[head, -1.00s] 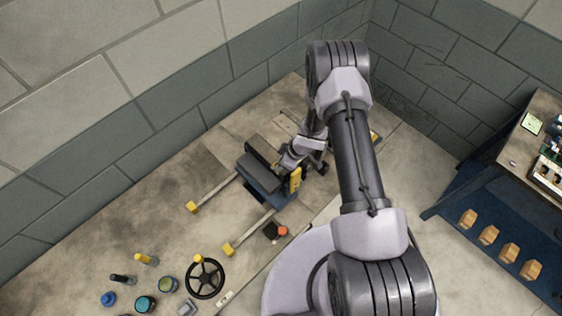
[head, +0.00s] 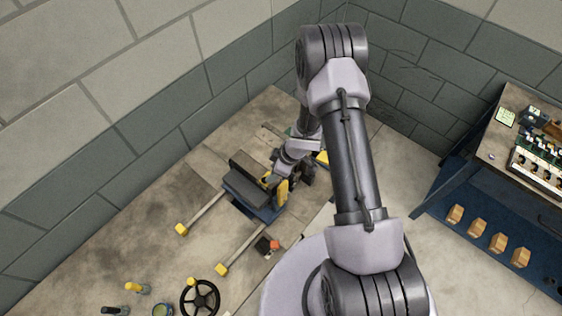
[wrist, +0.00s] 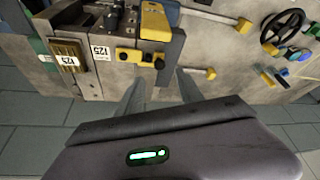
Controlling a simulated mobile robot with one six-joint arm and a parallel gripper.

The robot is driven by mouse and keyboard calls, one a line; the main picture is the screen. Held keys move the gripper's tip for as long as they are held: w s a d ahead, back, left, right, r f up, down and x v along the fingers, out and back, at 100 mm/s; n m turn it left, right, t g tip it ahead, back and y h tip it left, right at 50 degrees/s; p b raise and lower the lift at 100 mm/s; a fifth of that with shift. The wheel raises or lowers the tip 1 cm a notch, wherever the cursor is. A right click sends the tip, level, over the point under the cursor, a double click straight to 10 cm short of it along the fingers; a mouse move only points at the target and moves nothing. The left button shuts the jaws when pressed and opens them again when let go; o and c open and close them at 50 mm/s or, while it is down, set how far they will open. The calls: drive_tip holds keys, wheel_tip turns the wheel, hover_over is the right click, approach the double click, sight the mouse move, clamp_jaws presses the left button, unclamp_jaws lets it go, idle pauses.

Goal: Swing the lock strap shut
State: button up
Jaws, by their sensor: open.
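A dark mould block on a blue base (head: 262,213) sits on the worn bench top, with two yellow-tipped rails running from it. A yellow upright piece (head: 281,191), which looks like the lock strap, stands at its right end. It shows as a yellow bar (wrist: 155,22) at the top of the wrist view. Below it is a yellow block with black knobs (wrist: 138,57). My gripper (wrist: 160,84) is open and empty, its fingers apart just short of that block. In the head view my wrist partly hides the strap area.
A black handwheel (head: 200,299) and several small jars and handles lie at the lower left of the bench. A red-capped dark piece (head: 268,245) is near the rails. Block walls stand behind. A blue workbench (head: 437,191) is at right.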

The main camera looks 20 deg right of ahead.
drive_tip(key=p+v, duration=0.2)
drive_tip(key=v, duration=0.8)
drive_tip(key=shift+s, duration=0.2)
